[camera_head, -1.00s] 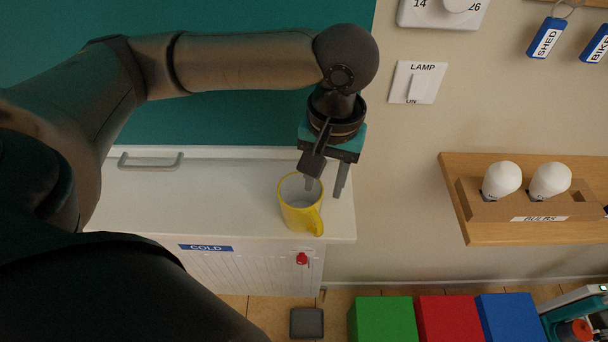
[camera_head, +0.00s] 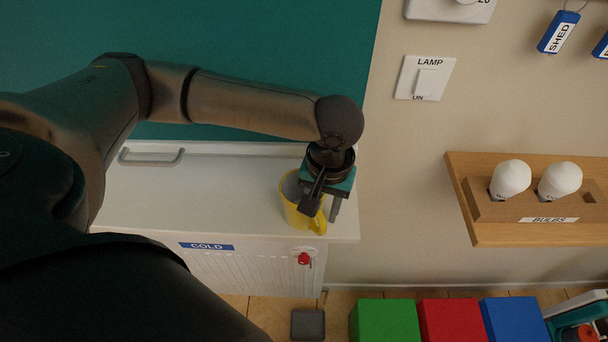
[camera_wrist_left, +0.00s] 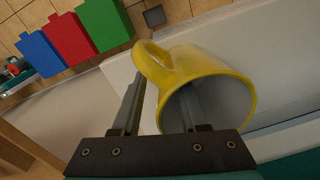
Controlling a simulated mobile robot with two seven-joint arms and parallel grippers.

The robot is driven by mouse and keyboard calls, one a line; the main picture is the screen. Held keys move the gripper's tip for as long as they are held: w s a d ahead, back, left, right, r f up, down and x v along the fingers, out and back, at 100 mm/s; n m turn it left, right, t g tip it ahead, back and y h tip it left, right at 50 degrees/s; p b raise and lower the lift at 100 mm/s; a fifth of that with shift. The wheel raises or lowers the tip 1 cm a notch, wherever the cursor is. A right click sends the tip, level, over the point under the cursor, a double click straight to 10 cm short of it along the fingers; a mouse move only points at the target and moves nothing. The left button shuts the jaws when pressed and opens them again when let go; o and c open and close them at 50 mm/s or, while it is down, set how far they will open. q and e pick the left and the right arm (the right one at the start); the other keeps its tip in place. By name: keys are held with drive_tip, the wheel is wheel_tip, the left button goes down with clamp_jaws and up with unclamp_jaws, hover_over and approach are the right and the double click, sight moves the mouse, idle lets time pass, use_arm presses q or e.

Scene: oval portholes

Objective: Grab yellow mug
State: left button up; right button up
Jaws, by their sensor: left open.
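The yellow mug (camera_head: 289,207) stands upright on the right end of the white radiator-like cabinet top, its handle toward the front right. My left gripper (camera_head: 322,210) is open, pointing down at the mug and partly covering it. In the left wrist view the mug (camera_wrist_left: 215,68) shows its grey inside and its handle toward the upper left. The open left gripper (camera_wrist_left: 160,90) has one finger over the mug's mouth, seemingly inside it, and the other outside the wall near the handle. Contact cannot be told. My right gripper is not in view.
The white top (camera_head: 220,195) is clear left of the mug, with a grey handle (camera_head: 150,158) at its back. A wall stands to the right, with a lamp switch (camera_head: 425,78) and a bulb shelf (camera_head: 480,235). Green (camera_head: 384,320), red and blue boxes sit below.

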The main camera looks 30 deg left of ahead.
use_arm(q)
drive_tip(key=shift+c, duration=0.2)
clamp_jaws()
idle(1.1)
